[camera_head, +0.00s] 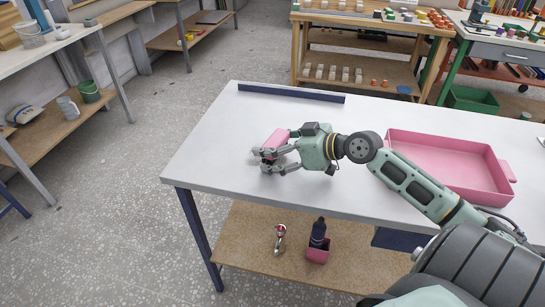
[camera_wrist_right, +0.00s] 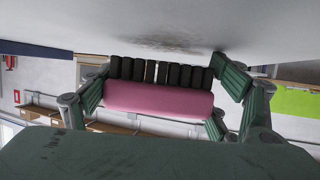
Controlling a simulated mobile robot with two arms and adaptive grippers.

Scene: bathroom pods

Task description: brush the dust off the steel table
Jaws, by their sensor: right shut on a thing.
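The steel table (camera_head: 215,145) has a pale, smooth top. My right gripper (camera_head: 268,158) is over its left part, shut on a pink brush (camera_head: 275,139). In the right wrist view the brush (camera_wrist_right: 158,98) shows a pink back and a row of black bristles, held between the green fingers. The bristles face the table top; I cannot tell if they touch it. A dark dust patch (camera_wrist_right: 165,43) lies on the table just beyond the bristles in that view. In the head view the gripper largely hides that spot. My left gripper is out of view.
A pink tray (camera_head: 497,196) stands on the table's right part. A dark blue strip (camera_head: 290,93) runs along the back edge. The lower shelf (camera_head: 245,235) holds a dark bottle in a pink holder (camera_head: 318,250) and a small metal tool (camera_head: 280,238). Other benches stand behind and left.

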